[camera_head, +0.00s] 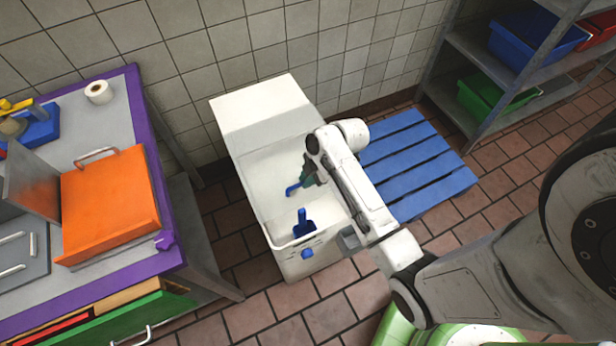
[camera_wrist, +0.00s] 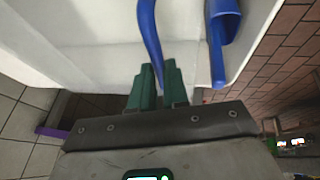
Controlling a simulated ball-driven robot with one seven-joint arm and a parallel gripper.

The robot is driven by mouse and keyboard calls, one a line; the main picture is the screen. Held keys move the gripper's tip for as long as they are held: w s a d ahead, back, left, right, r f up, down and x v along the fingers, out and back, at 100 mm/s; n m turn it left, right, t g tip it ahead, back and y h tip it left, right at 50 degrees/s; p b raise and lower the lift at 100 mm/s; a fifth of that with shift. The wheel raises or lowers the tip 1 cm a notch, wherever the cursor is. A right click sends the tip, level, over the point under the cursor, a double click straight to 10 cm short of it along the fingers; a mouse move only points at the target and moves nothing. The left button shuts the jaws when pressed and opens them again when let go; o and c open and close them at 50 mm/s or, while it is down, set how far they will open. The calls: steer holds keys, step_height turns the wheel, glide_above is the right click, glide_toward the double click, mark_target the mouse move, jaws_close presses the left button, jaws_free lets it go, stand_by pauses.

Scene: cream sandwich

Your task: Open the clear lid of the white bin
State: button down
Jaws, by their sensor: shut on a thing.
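The white bin (camera_head: 290,265) stands on the floor against the tiled wall, and its pale side also fills the top of the wrist view (camera_wrist: 85,40). Its clear lid is hard to make out; the front section looks see-through or open. My gripper (camera_head: 304,181) is over this section, with its green fingers (camera_wrist: 158,78) shut on a curved blue handle (camera_wrist: 147,35). The handle's end also shows in the head view (camera_head: 292,189). I cannot see clearly where the handle joins the lid. A blue scoop (camera_head: 304,224) is near the bin's front, apart from my fingers (camera_wrist: 222,35).
A purple-edged table (camera_head: 145,150) with an orange box (camera_head: 110,205) stands left of the bin. A blue pallet (camera_head: 415,165) lies close on the right. A metal shelf (camera_head: 480,50) with coloured crates stands at the far right.

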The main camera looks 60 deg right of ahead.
stand_by(0.5)
steer(key=b, duration=0.5)
glide_above(287, 150)
steer(key=s+a, duration=0.1)
steer(key=shift+s+f, duration=0.1)
steer(key=shift+s, duration=0.05)
steer(key=shift+w+d, duration=0.45)
steer(key=shift+w, duration=0.25)
steer(key=c, duration=1.1)
jaws_free()
